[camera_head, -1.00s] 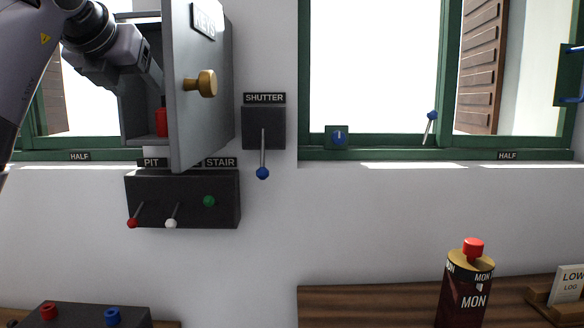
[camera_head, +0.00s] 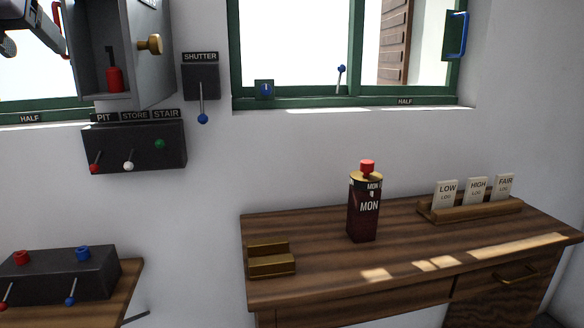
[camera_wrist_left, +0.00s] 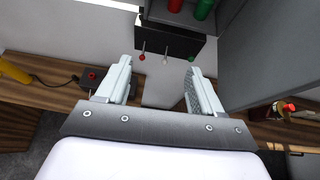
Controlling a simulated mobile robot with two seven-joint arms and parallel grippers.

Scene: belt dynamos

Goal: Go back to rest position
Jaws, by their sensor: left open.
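My left gripper (camera_wrist_left: 159,66) is open, with nothing between its two pale fingers in the left wrist view. In the head view only part of my left arm and gripper (camera_head: 30,28) shows, cut off at the top left corner, left of the wall cabinet. The grey key cabinet (camera_head: 88,98) is on the wall with its door (camera_head: 150,75) swung open and a brass knob (camera_head: 151,44) on it. A red item (camera_head: 113,78) stands inside the cabinet. My right gripper is not in view.
Below the cabinet is a lever box (camera_head: 135,148); a shutter lever box (camera_head: 201,82) is to its right. A dark bottle (camera_head: 364,215) and a card rack (camera_head: 470,211) stand on the wooden desk (camera_head: 340,280). A control box (camera_head: 60,277) sits lower left. Wall space between is clear.

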